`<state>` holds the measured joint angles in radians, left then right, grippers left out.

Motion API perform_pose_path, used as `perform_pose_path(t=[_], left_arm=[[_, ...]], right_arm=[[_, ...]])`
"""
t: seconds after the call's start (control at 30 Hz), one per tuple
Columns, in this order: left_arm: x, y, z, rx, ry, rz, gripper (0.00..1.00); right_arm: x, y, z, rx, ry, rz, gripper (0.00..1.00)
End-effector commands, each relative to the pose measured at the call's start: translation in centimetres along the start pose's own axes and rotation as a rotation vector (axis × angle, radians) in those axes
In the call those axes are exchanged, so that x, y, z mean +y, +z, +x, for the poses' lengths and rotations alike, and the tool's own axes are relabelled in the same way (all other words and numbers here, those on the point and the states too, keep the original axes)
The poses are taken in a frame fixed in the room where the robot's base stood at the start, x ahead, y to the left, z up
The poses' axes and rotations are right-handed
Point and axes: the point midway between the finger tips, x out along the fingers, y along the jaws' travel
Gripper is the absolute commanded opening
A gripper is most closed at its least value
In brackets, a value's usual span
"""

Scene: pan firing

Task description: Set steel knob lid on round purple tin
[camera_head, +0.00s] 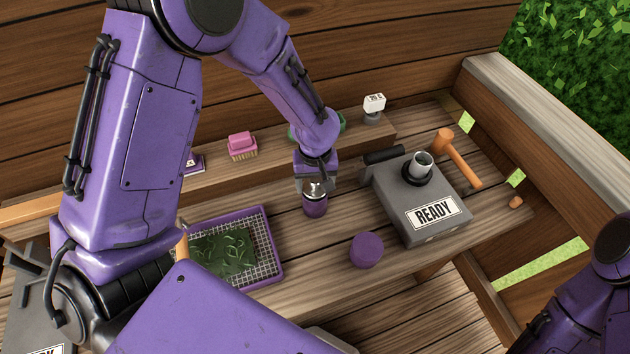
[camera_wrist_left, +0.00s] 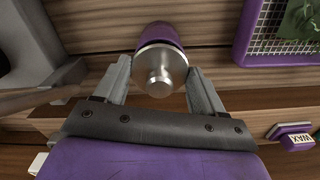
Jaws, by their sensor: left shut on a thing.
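The steel knob lid (camera_head: 317,188) is between the fingers of my left gripper (camera_head: 316,186), at the top of a round purple tin (camera_head: 315,208) on the bench. In the left wrist view, the lid (camera_wrist_left: 160,68) shows its round knob towards me, with the purple body (camera_wrist_left: 161,34) directly behind it. The fingers of my left gripper (camera_wrist_left: 160,82) are shut on the lid from both sides. Whether the lid is fully seated cannot be told. A plain purple cylinder (camera_head: 366,250) stands apart, nearer the bench's front edge. My right gripper is out of view.
A grey box marked READY (camera_head: 433,212) with a steel spout stands to the right, with an orange mallet (camera_head: 457,158) behind. A purple mesh tray (camera_head: 272,268) with leaves lies left. A pink brush (camera_head: 242,146) is on the back ledge.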

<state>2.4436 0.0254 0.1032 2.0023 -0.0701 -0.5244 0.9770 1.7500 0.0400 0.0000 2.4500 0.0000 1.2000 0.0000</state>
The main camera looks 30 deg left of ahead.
Motion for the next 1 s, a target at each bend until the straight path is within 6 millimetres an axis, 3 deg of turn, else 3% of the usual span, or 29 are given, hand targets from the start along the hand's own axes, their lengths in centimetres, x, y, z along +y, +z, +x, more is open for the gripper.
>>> perform_pose_path(t=[0.8,0.83,0.9,1.0], left_arm=[[0.0,0.0,1.4,0.0,0.0,0.0,0.41],[0.0,0.0,1.4,0.0,0.0,0.0,0.79],[0.0,0.0,1.4,0.0,0.0,0.0,0.99],[0.0,0.0,1.4,0.0,0.0,0.0,0.99]], right_arm=[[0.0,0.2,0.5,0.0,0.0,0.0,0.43],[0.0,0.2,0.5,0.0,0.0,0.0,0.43],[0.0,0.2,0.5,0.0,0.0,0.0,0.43],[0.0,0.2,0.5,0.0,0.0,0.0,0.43]])
